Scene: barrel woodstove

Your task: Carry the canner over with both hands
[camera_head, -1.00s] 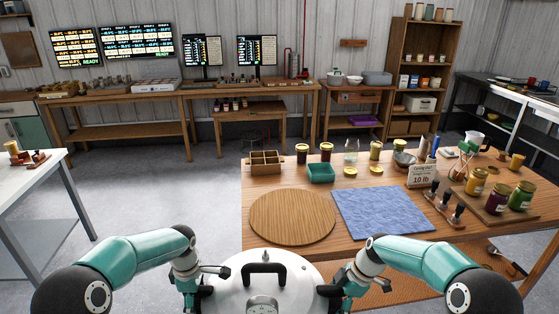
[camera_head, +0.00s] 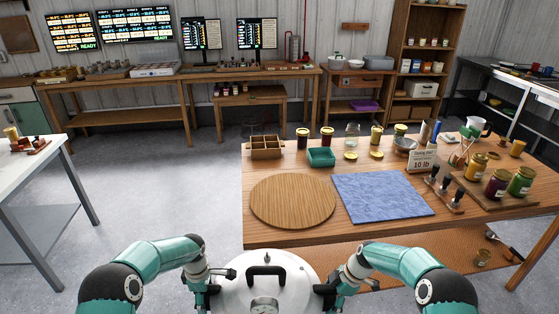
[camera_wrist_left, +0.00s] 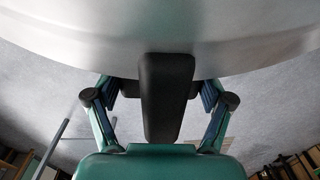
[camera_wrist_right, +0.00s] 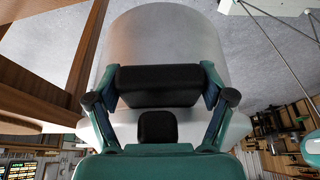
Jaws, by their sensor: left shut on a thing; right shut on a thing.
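The canner (camera_head: 290,290) is a silver pot with a black lid handle and a dial gauge, at the bottom middle of the head view, in front of the table. Its lower part is cut off there. My left gripper (camera_head: 216,282) is shut on its left side handle (camera_wrist_left: 166,95), a black grip between the fingers in the left wrist view. My right gripper (camera_head: 328,287) is shut on its right side handle (camera_wrist_right: 158,86). The canner's metal wall fills the top of both wrist views. The round wooden board (camera_head: 293,202) lies on the table beyond the canner.
The wooden table (camera_head: 400,230) holds a blue cloth (camera_head: 381,196) right of the board. Behind are a divided wooden box (camera_head: 266,147), a teal tray (camera_head: 321,157) and jars. A white table (camera_head: 35,165) stands left, with open floor between.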

